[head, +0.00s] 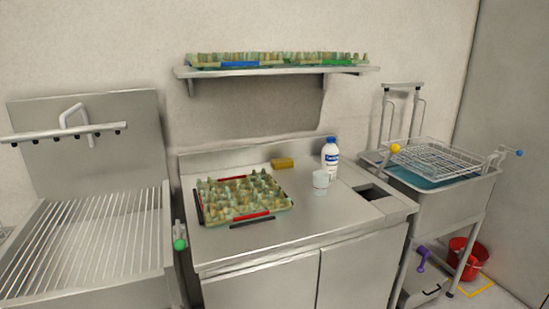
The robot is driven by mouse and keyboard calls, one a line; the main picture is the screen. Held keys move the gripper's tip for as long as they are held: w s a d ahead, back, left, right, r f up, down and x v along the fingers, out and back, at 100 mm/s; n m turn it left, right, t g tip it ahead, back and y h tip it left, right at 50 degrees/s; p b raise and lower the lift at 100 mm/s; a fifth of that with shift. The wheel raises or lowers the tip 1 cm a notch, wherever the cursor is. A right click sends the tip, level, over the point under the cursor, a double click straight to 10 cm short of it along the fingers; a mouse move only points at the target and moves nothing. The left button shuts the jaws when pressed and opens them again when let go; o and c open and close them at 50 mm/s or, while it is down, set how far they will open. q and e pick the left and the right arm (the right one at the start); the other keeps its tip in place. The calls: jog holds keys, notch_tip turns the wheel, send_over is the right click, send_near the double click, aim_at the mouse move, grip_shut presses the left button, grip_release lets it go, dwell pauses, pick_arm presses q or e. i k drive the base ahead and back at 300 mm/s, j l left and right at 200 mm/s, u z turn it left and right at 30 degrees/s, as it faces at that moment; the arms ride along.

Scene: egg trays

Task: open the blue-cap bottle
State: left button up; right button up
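The white bottle with a blue cap (330,157) stands upright on the steel counter (310,220), toward its back right. The blue cap is on top of the bottle, and a blue label shows on its side. A small white cup (321,179) stands just in front of the bottle, to its left, and overlaps its lower part in the view. Neither of my grippers shows in the head view.
An egg tray (200,206) with red edge strips lies left of the cup. A yellow sponge (283,163) lies behind. A wall shelf (280,70) holds more trays. A square opening (369,192) is at the counter's right. A wire rack (435,158) stands farther right.

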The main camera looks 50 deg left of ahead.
aim_at(331, 152)
jog(key=u, duration=1.3)
